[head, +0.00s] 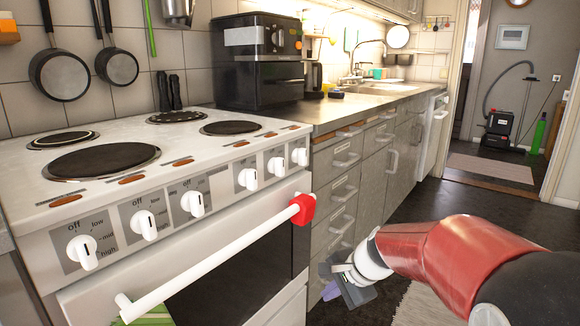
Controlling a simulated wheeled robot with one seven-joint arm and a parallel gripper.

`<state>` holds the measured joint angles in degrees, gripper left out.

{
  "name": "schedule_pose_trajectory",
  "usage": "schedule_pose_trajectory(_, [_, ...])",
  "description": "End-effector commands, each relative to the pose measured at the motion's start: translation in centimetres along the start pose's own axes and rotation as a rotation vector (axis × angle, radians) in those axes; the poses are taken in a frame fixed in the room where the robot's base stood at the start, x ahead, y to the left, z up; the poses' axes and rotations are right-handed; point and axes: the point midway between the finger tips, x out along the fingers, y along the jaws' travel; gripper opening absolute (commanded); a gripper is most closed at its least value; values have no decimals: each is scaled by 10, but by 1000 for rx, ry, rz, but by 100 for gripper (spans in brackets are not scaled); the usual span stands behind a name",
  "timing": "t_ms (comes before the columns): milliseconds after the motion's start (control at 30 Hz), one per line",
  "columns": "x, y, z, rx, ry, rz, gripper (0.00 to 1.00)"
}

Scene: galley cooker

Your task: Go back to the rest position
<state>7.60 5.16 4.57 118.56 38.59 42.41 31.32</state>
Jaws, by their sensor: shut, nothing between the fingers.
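My gripper (343,280) is low at the bottom right of the head view, at the end of my red and white arm. It is in front of the grey drawers (342,200), right of the cooker (75,185). Its fingers point down and left and are shut with nothing held. A small purple shape shows beside the fingers; I cannot tell what it is. The cooker's white oven handle (215,262) has a red end piece at its right. My gripper is apart from the handle.
Several white knobs (193,203) line the cooker front. A black appliance (258,62) stands on the counter behind. A green cloth (152,316) shows under the handle's left end. The dark floor (470,195) is open toward the doorway, where a vacuum cleaner (498,128) stands.

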Motion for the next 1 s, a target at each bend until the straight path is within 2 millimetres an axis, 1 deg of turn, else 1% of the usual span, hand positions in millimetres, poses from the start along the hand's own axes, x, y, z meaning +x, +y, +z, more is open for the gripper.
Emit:
schedule_pose_trajectory(33, [-23, 8, 14, -104, 29, 9, 0])
schedule_pose_trajectory(100, [-48, 24, 30, -253, 66, 37, 0])
schedule_pose_trajectory(167, [-68, 40, 41, -376, 98, 62, 0])
schedule_pose_trajectory(200, [-80, 51, 49, -456, 119, 81, 0])
schedule_pose_trajectory(267, [-98, 69, 58, -574, 154, 111, 0])
schedule_pose_trajectory(300, [-109, 81, 64, -651, 177, 132, 0])
schedule_pose_trajectory(400, [-132, 111, 75, -829, 231, 187, 0])
schedule_pose_trajectory(500, [-149, 137, 82, -969, 276, 239, 0])
schedule_pose_trajectory(600, [-159, 156, 84, -1067, 308, 281, 0])
schedule_pose_trajectory(700, [-164, 166, 85, -1121, 326, 306, 0])
schedule_pose_trajectory(800, [-166, 170, 85, -1142, 332, 318, 0])
schedule_pose_trajectory(1000, [-165, 170, 85, -1143, 332, 318, 0])
